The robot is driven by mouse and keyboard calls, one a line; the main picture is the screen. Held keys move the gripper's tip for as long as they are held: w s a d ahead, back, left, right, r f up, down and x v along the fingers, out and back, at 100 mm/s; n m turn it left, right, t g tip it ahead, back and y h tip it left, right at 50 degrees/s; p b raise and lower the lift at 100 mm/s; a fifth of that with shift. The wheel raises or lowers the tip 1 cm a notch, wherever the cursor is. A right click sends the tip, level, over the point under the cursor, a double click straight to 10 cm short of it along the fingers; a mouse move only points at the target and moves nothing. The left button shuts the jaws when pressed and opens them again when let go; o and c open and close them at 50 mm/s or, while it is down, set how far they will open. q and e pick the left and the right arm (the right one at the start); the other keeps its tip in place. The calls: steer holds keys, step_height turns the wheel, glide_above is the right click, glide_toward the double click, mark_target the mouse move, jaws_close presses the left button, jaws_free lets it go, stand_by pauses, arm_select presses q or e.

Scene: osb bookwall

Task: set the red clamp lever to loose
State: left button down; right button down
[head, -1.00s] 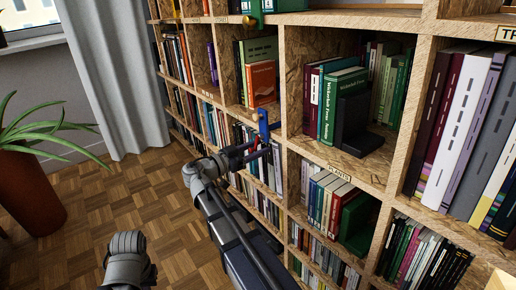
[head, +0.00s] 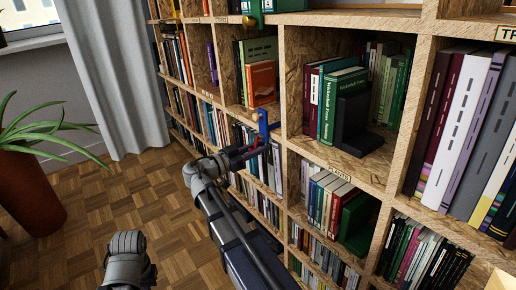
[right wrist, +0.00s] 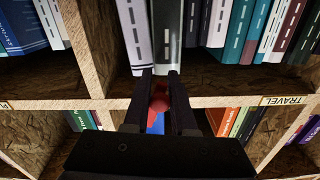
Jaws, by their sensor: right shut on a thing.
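The red clamp lever (right wrist: 158,98) shows in the right wrist view between the two dark fingers of my right gripper (right wrist: 160,82). The fingers are shut on it and hide part of it. A bit of the blue clamp body (right wrist: 155,123) shows below the lever there. In the head view the blue clamp (head: 263,124) stands upright at the shelf front edge, with my right gripper (head: 243,153) just below and left of it. The gripper covers much of the lever in this view. My left gripper is not visible; only a grey arm part shows at the bottom.
A wooden bookwall (head: 284,80) full of books fills the right side. A black bookend (head: 354,125) stands in a compartment right of the clamp. A potted plant (head: 30,190) stands at the left by a grey curtain (head: 120,75). Open parquet floor (head: 95,205) lies between.

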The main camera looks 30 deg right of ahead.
steer(key=shift+s+n, duration=0.4)
steer(key=shift+n, duration=0.6)
steer(key=shift+s+n, duration=0.4)
steer(key=shift+n, duration=0.6)
steer(key=c, duration=0.8)
jaws_free()
steer(key=shift+o, duration=0.2)
steer(key=a, duration=0.7)
steer(key=shift+s+a, duration=0.35)
